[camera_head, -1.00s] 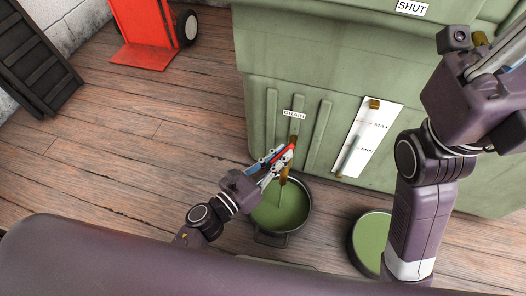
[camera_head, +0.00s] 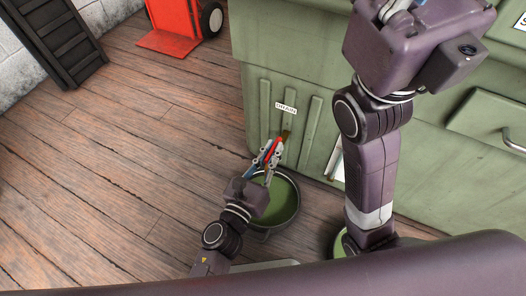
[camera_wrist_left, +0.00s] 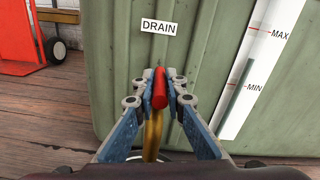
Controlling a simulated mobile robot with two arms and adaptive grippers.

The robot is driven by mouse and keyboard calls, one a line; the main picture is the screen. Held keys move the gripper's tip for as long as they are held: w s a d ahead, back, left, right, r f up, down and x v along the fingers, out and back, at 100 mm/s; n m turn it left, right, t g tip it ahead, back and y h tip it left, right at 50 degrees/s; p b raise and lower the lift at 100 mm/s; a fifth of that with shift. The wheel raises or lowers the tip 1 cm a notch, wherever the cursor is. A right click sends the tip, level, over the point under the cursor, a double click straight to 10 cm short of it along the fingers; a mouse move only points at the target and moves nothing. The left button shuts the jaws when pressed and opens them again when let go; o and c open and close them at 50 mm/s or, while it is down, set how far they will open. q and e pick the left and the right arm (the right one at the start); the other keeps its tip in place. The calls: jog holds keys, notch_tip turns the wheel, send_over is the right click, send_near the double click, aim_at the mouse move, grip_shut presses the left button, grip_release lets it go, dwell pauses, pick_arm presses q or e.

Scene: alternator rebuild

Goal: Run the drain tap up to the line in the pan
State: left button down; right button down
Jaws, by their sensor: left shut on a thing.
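The drain tap shows as a red handle (camera_wrist_left: 160,88) with a brass spout (camera_wrist_left: 152,135) below the DRAIN label in the left wrist view. My left gripper (camera_wrist_left: 161,84) is shut on the red handle. In the head view, my left gripper (camera_head: 274,154) is at the tap on the green tank's front, above the pan. The pan (camera_head: 298,200) stands on the floor and holds green liquid (camera_head: 284,205). My gripper and arm hide its left part. I cannot make out a line inside it. My right gripper (camera_head: 398,8) is partly cut off at the top edge.
The green tank (camera_wrist_left: 190,50) carries a white gauge strip (camera_wrist_left: 262,70) marked MAX and MIN. A second round green-topped container (camera_head: 342,244) is mostly behind my right arm. A red hand truck (camera_head: 174,20) and dark steps (camera_head: 52,40) stand left. The wooden floor between is clear.

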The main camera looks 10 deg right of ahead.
dwell(0.4)
pick_arm(q)
jog(key=c, duration=2)
grip_release()
jog(key=shift+o, duration=0.2)
jog(key=v, duration=1.2)
jog(key=shift+d, duration=0.1)
